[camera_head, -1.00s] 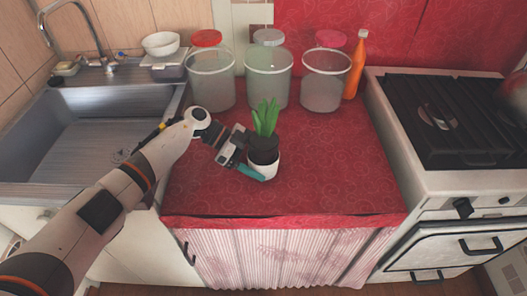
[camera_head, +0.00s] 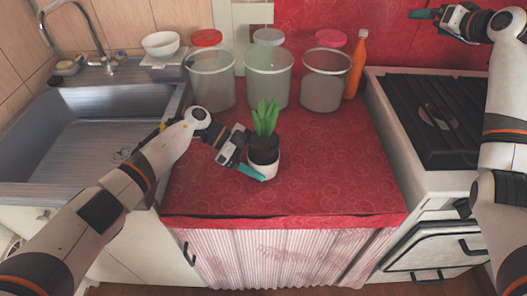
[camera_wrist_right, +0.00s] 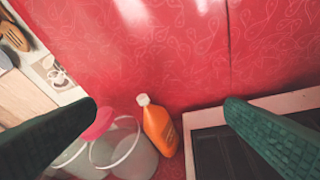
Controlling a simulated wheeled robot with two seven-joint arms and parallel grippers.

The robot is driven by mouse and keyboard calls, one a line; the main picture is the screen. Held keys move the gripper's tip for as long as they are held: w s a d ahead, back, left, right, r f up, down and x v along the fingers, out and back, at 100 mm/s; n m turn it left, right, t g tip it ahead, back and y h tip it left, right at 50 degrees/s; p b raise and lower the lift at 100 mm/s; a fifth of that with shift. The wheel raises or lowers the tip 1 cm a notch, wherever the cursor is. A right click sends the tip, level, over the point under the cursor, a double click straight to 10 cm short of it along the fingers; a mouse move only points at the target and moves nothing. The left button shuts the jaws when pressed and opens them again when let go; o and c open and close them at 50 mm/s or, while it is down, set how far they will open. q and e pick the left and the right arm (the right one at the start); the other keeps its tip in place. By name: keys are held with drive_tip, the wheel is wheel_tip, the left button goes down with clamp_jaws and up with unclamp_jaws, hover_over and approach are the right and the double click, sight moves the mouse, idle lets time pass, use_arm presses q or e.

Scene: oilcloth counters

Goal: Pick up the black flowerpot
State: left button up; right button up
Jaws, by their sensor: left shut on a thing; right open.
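The flowerpot (camera_head: 264,158) stands on the red counter in the head view. Its upper part is black and its lower part is white, and a green plant (camera_head: 265,117) grows from it. My left gripper (camera_head: 254,168) comes in from the left and is shut on the flowerpot, with a teal finger against its lower front. The far finger is hidden. My right gripper (camera_head: 424,14) is high at the top right, above the stove and away from the pot. In the right wrist view its two fingers (camera_wrist_right: 165,115) are wide apart with nothing held between them.
Several clear containers with lids (camera_head: 268,80) and an orange bottle (camera_head: 356,65) stand behind the pot. A sink (camera_head: 90,130) is on the left and a stove (camera_head: 440,120) on the right. The red counter (camera_head: 340,165) is clear right of the pot.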

drive_tip(key=s+a+f+n+g+y, duration=0.1)
drive_tip(key=a+n+g, duration=0.15)
drive_tip(key=a, duration=0.55)
drive_tip(key=s+a+n+g+y, duration=0.1)
drive_tip(key=a+n+y, duration=0.15)
drive_tip(key=a, duration=0.55)
drive_tip(key=n+g+h, duration=0.4)
drive_tip(key=n+g, duration=0.5)
drive_tip(key=n, duration=0.1)
approach(265, 140)
drive_tip(key=x, duration=0.5)
drive_tip(key=shift+w+a+f, duration=0.1)
drive_tip(key=shift+x, duration=3.05)
drive_tip(key=shift+c, duration=0.5)
